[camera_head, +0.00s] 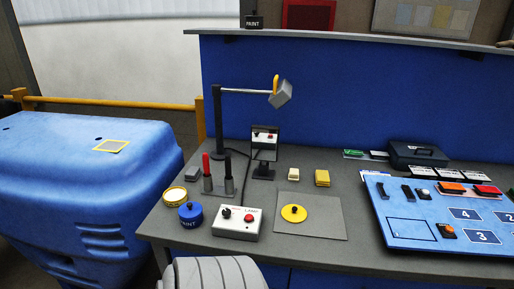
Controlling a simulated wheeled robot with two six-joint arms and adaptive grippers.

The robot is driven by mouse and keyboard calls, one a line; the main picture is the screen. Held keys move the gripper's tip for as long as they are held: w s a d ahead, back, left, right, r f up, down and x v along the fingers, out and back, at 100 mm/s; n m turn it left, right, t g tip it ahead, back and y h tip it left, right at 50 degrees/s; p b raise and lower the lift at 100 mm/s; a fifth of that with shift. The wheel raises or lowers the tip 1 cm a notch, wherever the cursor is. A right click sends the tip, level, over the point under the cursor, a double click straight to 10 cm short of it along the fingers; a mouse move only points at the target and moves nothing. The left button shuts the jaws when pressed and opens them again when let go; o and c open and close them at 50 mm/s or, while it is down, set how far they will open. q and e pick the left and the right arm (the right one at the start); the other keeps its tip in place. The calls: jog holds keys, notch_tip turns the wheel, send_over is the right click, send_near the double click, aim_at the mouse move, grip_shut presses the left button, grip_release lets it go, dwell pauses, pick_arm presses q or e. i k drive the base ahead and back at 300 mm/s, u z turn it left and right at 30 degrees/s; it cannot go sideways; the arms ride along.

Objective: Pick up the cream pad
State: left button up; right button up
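A small cream pad (293,174) lies on the grey workbench, near the middle. A slightly larger yellow block (322,178) lies just to its right, apart from it. The cream pad looks uncovered, with nothing on top of it. Neither of my grippers shows in the head view.
In front are a grey mat (325,217) with a yellow disc (294,213), and a switch box (237,223). A blue panel (405,232) lies right; paint tins (190,215) stand left.

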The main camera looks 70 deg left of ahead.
aim_at(293, 175)
jog(key=k, duration=0.25)
jog(key=u, duration=1)
